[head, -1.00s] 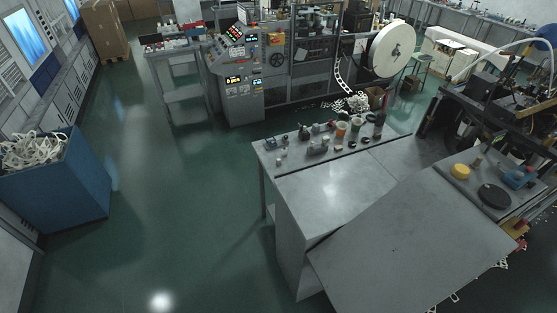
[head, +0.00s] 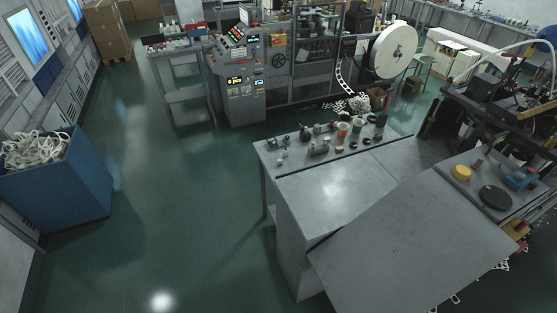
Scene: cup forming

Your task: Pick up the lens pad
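I cannot make out for sure which item is the lens pad. Several small tools and containers stand along the back of the grey worktable (head: 335,190), too small to identify as one. A flat black disc (head: 495,196) and a yellow round piece (head: 461,172) sit on a grey surface at the right, with a blue item (head: 521,178) beside them. Neither of my grippers is in view.
A blue bin (head: 65,185) full of pale scrap stands at the left. A control cabinet (head: 238,85) and a machine with a large white reel (head: 394,52) stand at the back. A large grey panel (head: 410,245) fills the lower right. The green floor between is clear.

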